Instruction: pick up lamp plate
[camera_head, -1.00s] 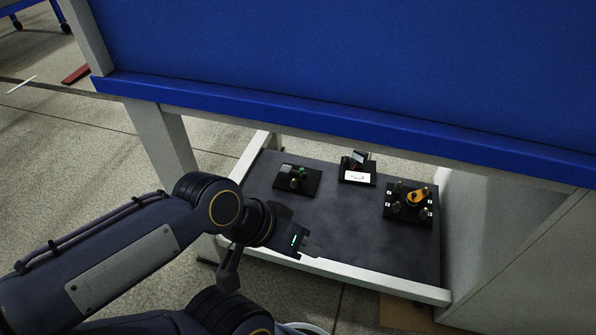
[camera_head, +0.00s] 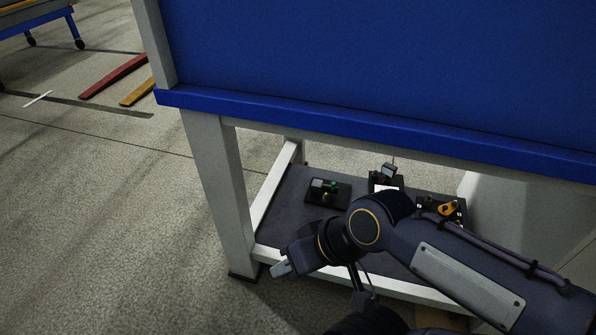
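Three small black plates stand on the dark lower shelf (camera_head: 288,210) under the blue table. The left plate (camera_head: 318,201) carries a green part and a grey block; it looks most like the lamp plate, but I cannot be sure. The middle plate (camera_head: 373,188) has a white panel and a tilted block. The right plate (camera_head: 421,204) has an orange part and is partly hidden by my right arm. My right gripper (camera_head: 281,269) is near the shelf's front left corner, in front of and left of the plates. Its finger gap is not clear. My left gripper is out of view.
The blue tabletop edge (camera_head: 350,125) overhangs the shelf. A pale leg (camera_head: 218,190) stands at the left and a pale panel (camera_head: 500,205) at the right. The shelf's white front rail (camera_head: 400,289) runs below my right arm. Open floor lies left.

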